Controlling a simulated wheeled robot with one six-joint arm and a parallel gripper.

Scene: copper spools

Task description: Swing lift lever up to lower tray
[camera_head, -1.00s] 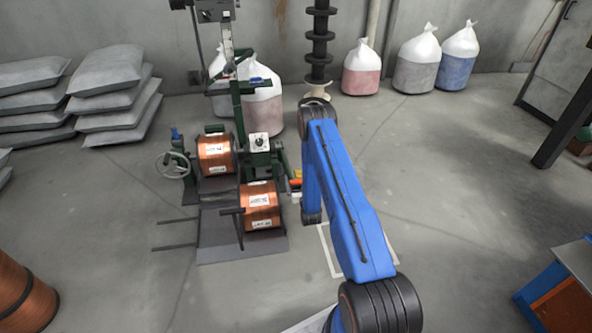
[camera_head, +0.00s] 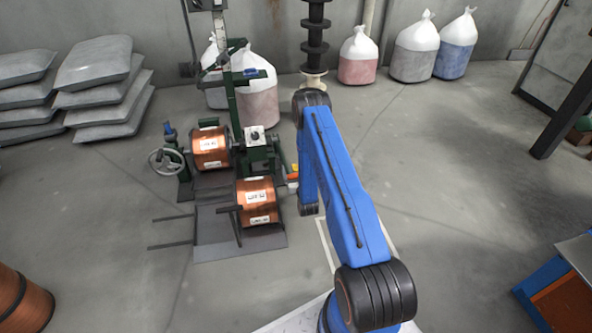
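A green winding machine (camera_head: 236,95) stands left of centre with a handwheel (camera_head: 166,161) on its left side. One copper spool (camera_head: 210,147) sits in the machine. A second copper spool (camera_head: 258,202) rests in front of it on a low dark grey tray (camera_head: 215,226). A dark upright bar with a top crosspiece (camera_head: 234,219) stands at the tray's front; I cannot tell whether it is the lift lever. A small orange part (camera_head: 293,174) shows beside my blue arm, right of the machine. My gripper is not visible; my arm hides part of the machine's right side.
Stacked grey sacks (camera_head: 97,85) lie at the back left. Tied bags (camera_head: 416,48) stand along the back wall. A large copper spool (camera_head: 20,305) is at the lower left, and a blue and orange bench (camera_head: 560,285) at the right. Two dark forks (camera_head: 172,230) jut left from the tray.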

